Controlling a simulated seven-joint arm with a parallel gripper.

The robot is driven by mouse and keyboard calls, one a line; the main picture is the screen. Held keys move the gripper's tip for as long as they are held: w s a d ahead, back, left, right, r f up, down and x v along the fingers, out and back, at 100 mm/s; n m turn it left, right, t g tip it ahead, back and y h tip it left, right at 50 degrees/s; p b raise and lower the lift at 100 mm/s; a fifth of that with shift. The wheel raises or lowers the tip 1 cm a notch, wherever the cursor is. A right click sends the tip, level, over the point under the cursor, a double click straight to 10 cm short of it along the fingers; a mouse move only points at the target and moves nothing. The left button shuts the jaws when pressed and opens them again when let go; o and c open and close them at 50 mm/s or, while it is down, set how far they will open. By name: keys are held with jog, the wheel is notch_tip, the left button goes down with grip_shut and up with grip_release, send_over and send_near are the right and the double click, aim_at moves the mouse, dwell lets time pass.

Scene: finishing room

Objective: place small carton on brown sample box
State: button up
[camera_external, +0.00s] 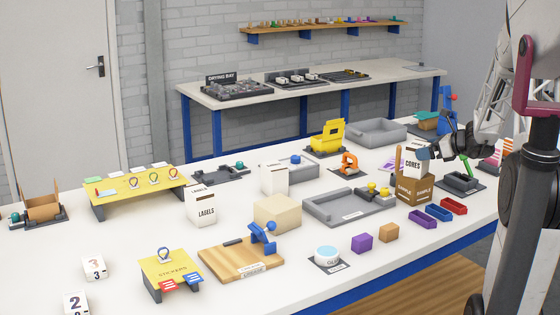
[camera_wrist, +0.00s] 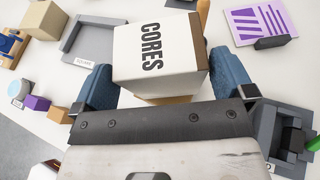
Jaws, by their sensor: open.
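The small white carton marked CORES (camera_external: 416,162) appears upright on top of the brown sample box (camera_external: 416,190); no gap shows between them. In the wrist view the carton (camera_wrist: 150,52) lies between the two blue fingers of my gripper (camera_wrist: 163,66). My gripper (camera_external: 440,146) comes in from the right at the carton's height in the external view. The sample box is mostly hidden under the carton in the wrist view.
A grey tray (camera_external: 330,212) with yellow knobs stands left of the sample box. Blue (camera_external: 431,212) and red (camera_external: 453,205) bins lie in front, and a dark grey holder (camera_external: 461,183) stands to the right. A LABELS carton (camera_external: 202,206) is farther left.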

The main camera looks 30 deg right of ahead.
jog(key=v, duration=0.8)
jog(key=shift+s+r, duration=0.2)
jog(key=shift+s, duration=0.1)
dwell(0.6)
jog(key=s+a+r+n+g, duration=0.2)
jog(key=a+n+g, duration=0.2)
jog(key=a+n, duration=0.65)
jog(key=s+a+r+n+g, duration=0.15)
jog(key=a+n+g, duration=0.35)
jog(key=a, duration=1)
jog(key=s+a+n+h, duration=0.2)
jog(key=s+a+n, duration=0.4)
jog(key=s+n, duration=0.2)
jog(key=s+a+f+n+g+h, duration=0.1)
jog(key=s+a+n+h, duration=0.2)
jog(key=s+a+n, duration=0.2)
jog(key=s+n, duration=0.2)
jog(key=s, duration=0.1)
jog(key=shift+s+a+n+h, duration=0.3)
jog(key=shift+s+a+n, duration=0.05)
